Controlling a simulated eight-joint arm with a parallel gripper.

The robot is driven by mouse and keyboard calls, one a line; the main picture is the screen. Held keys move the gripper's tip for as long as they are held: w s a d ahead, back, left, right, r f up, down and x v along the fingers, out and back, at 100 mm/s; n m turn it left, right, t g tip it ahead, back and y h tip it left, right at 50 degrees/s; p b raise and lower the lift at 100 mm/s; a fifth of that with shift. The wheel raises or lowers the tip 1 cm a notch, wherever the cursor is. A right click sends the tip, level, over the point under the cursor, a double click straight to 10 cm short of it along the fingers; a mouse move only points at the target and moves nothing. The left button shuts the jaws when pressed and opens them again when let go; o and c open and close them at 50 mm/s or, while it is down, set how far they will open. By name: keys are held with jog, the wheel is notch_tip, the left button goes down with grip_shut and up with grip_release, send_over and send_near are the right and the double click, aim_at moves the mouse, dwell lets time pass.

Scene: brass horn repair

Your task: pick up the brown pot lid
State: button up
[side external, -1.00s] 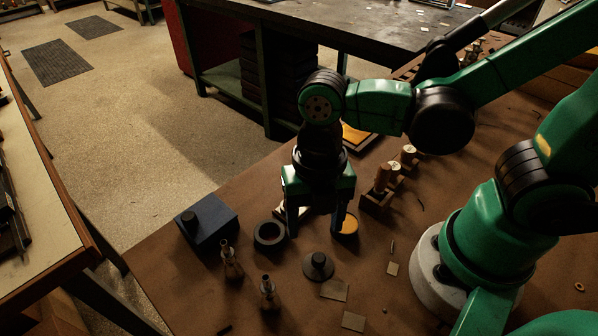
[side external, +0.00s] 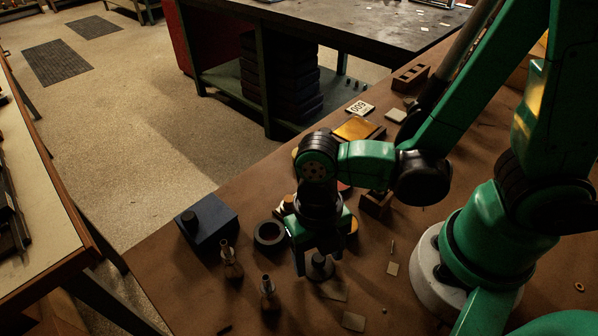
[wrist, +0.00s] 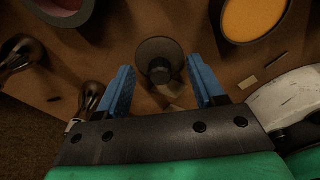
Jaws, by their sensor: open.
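The pot lid (side external: 321,268) is a dark brownish disc with a knob on top, lying on the brown bench. In the wrist view the lid (wrist: 153,50) shows ahead of the fingers, with its knob near the middle of the gap. My gripper (side external: 318,265) is open and points down over the lid in the side view, partly hiding it. In the wrist view the blue fingers of my gripper (wrist: 162,88) stand on either side of the knob, with nothing held. I cannot tell whether the fingers touch the lid.
Two small glass bottles (side external: 231,262) (side external: 268,293) stand left of the lid. A dark ring (side external: 270,235) and a blue block with a knob (side external: 207,222) lie farther left. An orange-filled round dish (wrist: 254,14) is close by on the right. Small flat plates (side external: 353,321) lie in front.

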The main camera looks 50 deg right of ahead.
aim_at(318, 256)
grip_shut()
jog(key=shift+r, duration=0.1)
dwell(0.5)
notch_tip(318, 256, up, 19)
jog(key=shift+w+d+f, duration=0.15)
jog(key=shift+d+f, duration=1.1)
jog(key=shift+f, duration=1.5)
jog(key=shift+w+d+f, duration=0.15)
jog(key=shift+d+f, duration=1.1)
jog(key=shift+f, duration=1.5)
jog(key=shift+w+d+f, duration=0.15)
jog(key=shift+d+f, duration=1.1)
jog(key=shift+f, duration=1.5)
